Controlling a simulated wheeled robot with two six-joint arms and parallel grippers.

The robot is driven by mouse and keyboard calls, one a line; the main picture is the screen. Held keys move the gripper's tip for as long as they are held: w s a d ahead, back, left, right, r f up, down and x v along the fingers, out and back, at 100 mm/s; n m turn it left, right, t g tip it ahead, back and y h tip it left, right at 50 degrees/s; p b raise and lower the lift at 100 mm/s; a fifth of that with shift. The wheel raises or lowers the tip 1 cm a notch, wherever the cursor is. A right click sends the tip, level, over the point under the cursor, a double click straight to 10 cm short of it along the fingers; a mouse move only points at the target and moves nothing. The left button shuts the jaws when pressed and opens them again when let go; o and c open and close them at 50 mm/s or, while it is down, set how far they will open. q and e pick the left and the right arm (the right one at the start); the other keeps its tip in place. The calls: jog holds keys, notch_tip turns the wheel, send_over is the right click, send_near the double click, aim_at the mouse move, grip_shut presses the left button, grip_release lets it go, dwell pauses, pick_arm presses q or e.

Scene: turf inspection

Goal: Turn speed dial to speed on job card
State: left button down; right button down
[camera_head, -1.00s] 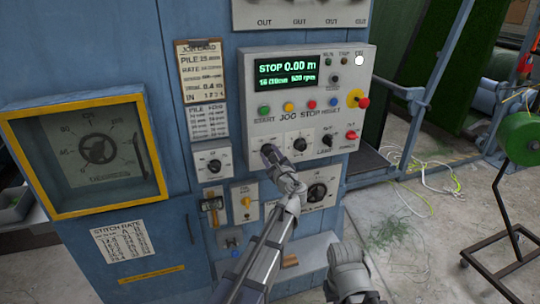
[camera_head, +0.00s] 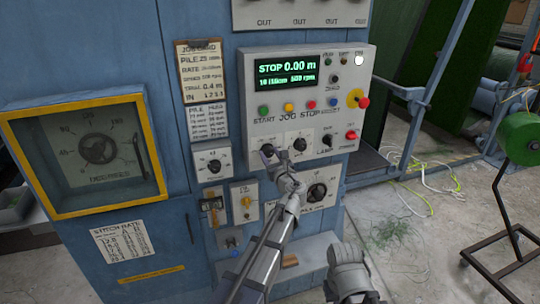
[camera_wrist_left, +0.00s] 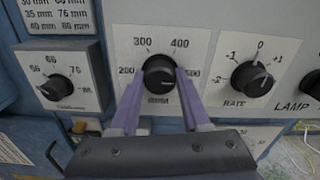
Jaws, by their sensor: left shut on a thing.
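The speed dial (camera_wrist_left: 159,76) is a black round knob on a white plate with a scale of 200, 300, 400 and 500. My left gripper (camera_head: 272,157) reaches up to it on the control panel. In the left wrist view its two purple fingers (camera_wrist_left: 158,90) are shut on the knob's left and right sides. A pale mark on the knob seems to sit toward its lower right. The job card (camera_head: 201,71) hangs on a clipboard left of the panel; its speed line is too blurred to read surely. My right gripper's fingers do not show.
The green display (camera_head: 287,74) reads STOP 0.00 m, with a small rpm figure below. The rate dial (camera_wrist_left: 252,79) is close on the right, and another dial (camera_wrist_left: 56,88) on the left. A red emergency knob (camera_head: 363,102) sticks out at the panel's right.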

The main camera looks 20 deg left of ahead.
pick_arm(q)
jog(key=shift+s, duration=0.1)
jog(key=shift+c, duration=1.8)
grip_release()
jog(key=v, duration=0.7)
jog(key=shift+s+d, duration=0.25)
jog(key=shift+s, duration=0.05)
jog(key=s+d+f+n+g+h, duration=0.25)
jog(key=s+f+n+g, duration=0.65)
jog(key=s+f+n, duration=0.55)
jog(key=s+d+f+n+g+h, duration=0.3)
jog(key=s+d+f+n, duration=0.1)
jog(key=s, duration=0.3)
jog(key=s+d+f+n+g+h, duration=0.3)
jog(key=s+d+f+n, duration=0.1)
jog(key=s, duration=0.4)
jog(key=shift+d+n, duration=0.65)
jog(key=shift+d, duration=0.25)
